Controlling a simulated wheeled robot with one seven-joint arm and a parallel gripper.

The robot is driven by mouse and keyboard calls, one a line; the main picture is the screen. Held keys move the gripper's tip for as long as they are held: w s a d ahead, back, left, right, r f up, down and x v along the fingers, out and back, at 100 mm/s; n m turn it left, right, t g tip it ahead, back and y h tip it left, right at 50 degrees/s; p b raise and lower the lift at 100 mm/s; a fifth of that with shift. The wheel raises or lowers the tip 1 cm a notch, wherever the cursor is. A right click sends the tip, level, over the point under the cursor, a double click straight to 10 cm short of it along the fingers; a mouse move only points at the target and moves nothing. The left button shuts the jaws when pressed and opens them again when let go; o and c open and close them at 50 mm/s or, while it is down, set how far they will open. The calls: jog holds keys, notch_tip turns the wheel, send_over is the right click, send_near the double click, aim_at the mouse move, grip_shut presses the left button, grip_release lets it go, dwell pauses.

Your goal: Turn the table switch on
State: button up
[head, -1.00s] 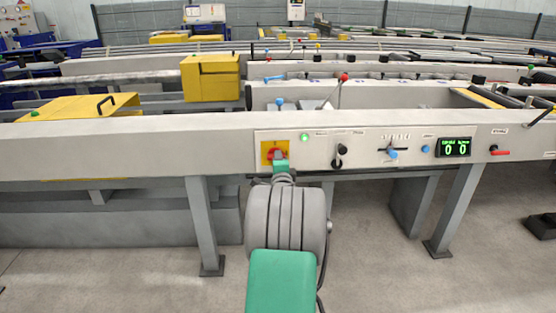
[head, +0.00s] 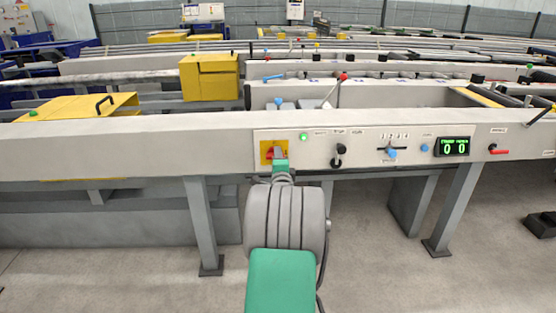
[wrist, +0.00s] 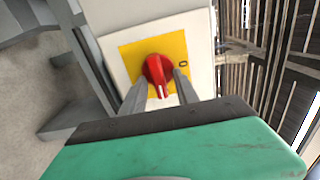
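The table switch is a red rotary knob (head: 268,153) on a yellow square plate at the left end of the white control panel (head: 365,150). In the wrist view the red knob (wrist: 157,70) shows a white line pointing down the picture, and a "0" is printed at the right of the yellow plate (wrist: 133,56). My gripper (wrist: 160,88) is at the knob, one finger on each side. The fingers are apart, with gaps beside the knob's narrow grip. In the head view my gripper (head: 279,154) partly covers the knob.
A lit green lamp (head: 304,136), a black lever (head: 339,155), a blue selector (head: 391,153) and a lit display (head: 452,147) reading 0 0 share the panel. A red-handled lever (head: 499,151) is farther right. Table legs stand below; the floor between them is clear.

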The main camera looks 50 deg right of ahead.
jog(key=p+v, duration=0.2)
jog(key=v, duration=0.6)
